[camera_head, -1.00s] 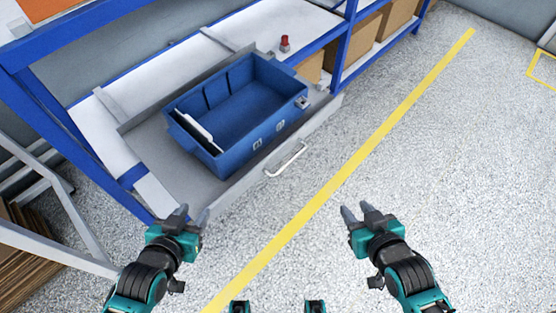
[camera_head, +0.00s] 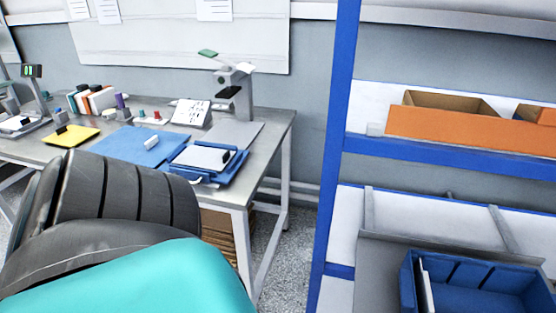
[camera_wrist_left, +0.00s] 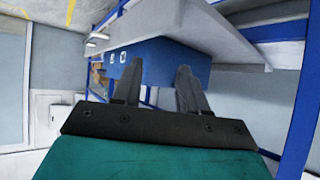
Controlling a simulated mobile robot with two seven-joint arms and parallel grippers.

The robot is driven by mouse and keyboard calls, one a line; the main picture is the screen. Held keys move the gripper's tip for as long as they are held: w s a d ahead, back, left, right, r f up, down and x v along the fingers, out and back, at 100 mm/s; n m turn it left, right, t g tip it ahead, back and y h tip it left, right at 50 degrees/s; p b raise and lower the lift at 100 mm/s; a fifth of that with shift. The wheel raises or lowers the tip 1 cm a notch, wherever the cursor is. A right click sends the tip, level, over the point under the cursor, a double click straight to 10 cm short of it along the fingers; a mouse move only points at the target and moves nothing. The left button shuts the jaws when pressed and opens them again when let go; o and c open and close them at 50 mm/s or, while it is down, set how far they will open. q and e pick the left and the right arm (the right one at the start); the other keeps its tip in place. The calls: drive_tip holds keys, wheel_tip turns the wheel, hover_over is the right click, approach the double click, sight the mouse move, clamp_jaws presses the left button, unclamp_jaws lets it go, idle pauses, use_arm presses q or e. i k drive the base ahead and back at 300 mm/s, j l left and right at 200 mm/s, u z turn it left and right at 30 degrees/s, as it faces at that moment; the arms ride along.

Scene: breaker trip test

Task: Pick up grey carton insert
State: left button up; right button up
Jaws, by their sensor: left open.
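A pale flat panel (camera_head: 426,287) stands on edge inside the left end of the blue bin (camera_head: 480,302), at lower right in the head view. It looks like the grey carton insert, but its lower part is hidden by the bin. In the left wrist view, the blue bin (camera_wrist_left: 165,62) appears just beyond my left gripper (camera_wrist_left: 157,86). The left fingers are apart with nothing between them. The insert cannot be made out there. In the head view, my left arm fills the lower left and its gripper is hidden. My right gripper is out of view.
A blue rack post (camera_head: 335,150) stands left of the bin. Orange bins (camera_head: 455,130) sit on the shelf above it. A grey workbench (camera_head: 265,125) at left carries a blue mat (camera_head: 130,145), a blue tray (camera_head: 235,175) and small items.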

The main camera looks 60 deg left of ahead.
sight(217, 160)
drive_tip(key=u, duration=2.4)
drive_tip(key=i+j+z, duration=0.1)
drive_tip(key=i+j, duration=0.15)
drive_tip(key=j, duration=0.15)
drive_tip(key=i+j+z, duration=0.1)
drive_tip(key=i+j, duration=0.2)
drive_tip(key=j, duration=0.15)
